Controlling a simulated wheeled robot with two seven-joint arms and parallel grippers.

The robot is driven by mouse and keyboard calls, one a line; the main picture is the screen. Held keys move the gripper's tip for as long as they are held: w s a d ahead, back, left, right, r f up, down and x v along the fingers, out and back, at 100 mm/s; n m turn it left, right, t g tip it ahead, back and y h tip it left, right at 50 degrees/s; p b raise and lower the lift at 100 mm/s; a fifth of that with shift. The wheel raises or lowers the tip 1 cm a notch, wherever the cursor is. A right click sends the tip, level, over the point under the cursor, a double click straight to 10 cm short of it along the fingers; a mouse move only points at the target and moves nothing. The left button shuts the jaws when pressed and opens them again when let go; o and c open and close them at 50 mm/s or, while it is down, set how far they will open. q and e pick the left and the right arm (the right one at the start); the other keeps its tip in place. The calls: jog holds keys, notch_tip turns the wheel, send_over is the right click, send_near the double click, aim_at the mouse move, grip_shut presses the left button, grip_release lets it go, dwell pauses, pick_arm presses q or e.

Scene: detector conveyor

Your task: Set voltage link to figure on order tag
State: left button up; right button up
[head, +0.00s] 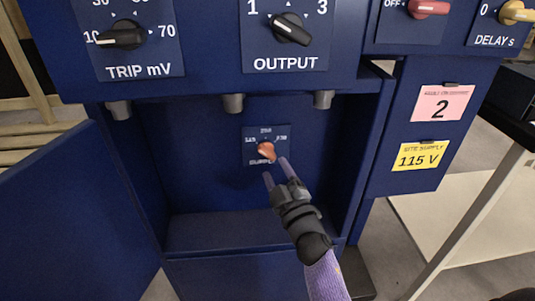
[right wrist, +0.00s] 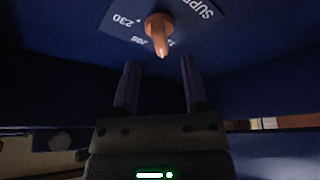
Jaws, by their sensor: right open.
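The supply selector plate (head: 250,160) sits on the back wall of the open recess, with an orange knob (head: 266,149) on it. The knob also shows in the right wrist view (right wrist: 159,28). Its plate carries 230 and other small figures, partly blurred or hidden; I cannot tell exactly which one the knob points at. A yellow tag (head: 422,156) reads SITE SUPPLY 115 V. A pink tag (head: 442,103) above it shows a 2. My right gripper (head: 276,168) is open and empty, its fingertips just short of the knob, apart from it. My left gripper is out of view.
Above the recess are the TRIP mV dial (head: 122,37), the OUTPUT dial (head: 290,28), a red knob (head: 428,8) and the yellow DELAY knob (head: 516,13). Grey cylinders (head: 233,104) hang under the upper panel. An open blue door (head: 60,215) stands at left; the recess walls are close around my arm.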

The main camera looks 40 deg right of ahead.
aim_at(268, 156)
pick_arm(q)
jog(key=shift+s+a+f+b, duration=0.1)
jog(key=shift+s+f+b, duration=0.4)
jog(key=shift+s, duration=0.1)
pick_arm(e)
jog(key=x, duration=0.5)
jog(key=shift+w, duration=0.2)
grip_shut()
jog(key=shift+r, duration=0.15)
jog(key=n+p, duration=0.1)
jog(key=n+y+p, duration=0.1)
jog(key=shift+d+r+n+p, duration=0.1)
jog(key=shift+r+n+p, duration=0.15)
jog(key=shift+n+p, duration=0.05)
jog(key=shift+f+n, duration=0.2)
jog(key=shift+n, duration=0.1)
jog(key=shift+f, duration=0.15)
grip_release()
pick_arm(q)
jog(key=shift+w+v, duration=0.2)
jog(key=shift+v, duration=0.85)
